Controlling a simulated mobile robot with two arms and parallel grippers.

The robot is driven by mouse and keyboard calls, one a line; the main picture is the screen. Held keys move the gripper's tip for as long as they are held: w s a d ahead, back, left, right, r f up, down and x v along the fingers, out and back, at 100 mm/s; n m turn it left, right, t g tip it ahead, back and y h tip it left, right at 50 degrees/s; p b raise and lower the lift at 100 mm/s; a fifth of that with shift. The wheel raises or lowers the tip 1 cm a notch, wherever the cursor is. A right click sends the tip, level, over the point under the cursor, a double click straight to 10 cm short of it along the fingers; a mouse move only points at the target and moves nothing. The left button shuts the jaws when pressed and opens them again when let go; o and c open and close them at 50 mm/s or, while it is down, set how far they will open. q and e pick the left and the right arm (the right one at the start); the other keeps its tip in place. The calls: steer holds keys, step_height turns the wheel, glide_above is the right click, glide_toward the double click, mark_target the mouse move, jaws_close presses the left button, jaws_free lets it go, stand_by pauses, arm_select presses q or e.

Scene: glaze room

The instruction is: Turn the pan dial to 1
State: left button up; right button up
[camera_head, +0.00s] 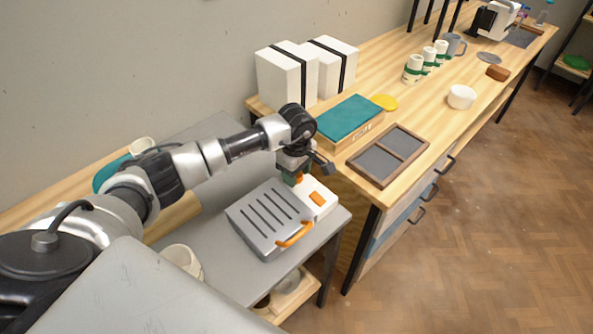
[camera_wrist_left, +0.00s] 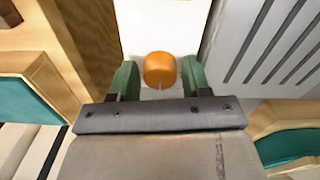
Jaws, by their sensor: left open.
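The pan is a grey slotted-lid appliance (camera_head: 262,215) with an orange handle (camera_head: 293,235). A white panel (camera_head: 322,208) runs along its right side. The orange dial (camera_wrist_left: 160,70) sits on this white panel and shows a small mark on its near edge in the left wrist view; I cannot read any numbers. My left gripper (camera_wrist_left: 160,80) is open, with one green finger on each side of the dial and a gap visible on both sides. My right gripper is not in view.
The appliance stands on a grey table (camera_head: 215,262) with a white pot (camera_head: 181,260) at the front left. A wooden bench to the right holds a teal-topped box (camera_head: 348,117), a dark divided tray (camera_head: 388,155) and white blocks (camera_head: 287,75).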

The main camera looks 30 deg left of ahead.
arm_select(q)
steer(key=c, duration=0.6)
steer(key=shift+c, duration=0.2)
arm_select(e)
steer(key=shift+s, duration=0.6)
arm_select(q)
steer(key=shift+n, duration=0.3)
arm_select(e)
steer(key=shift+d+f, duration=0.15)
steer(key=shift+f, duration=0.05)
arm_select(q)
steer(key=n+b, duration=0.2)
steer(key=n, duration=0.2)
steer(key=shift+n, duration=0.3)
steer(key=n+b, duration=0.1)
steer(key=n, duration=0.3)
steer(key=shift+n, duration=1.4)
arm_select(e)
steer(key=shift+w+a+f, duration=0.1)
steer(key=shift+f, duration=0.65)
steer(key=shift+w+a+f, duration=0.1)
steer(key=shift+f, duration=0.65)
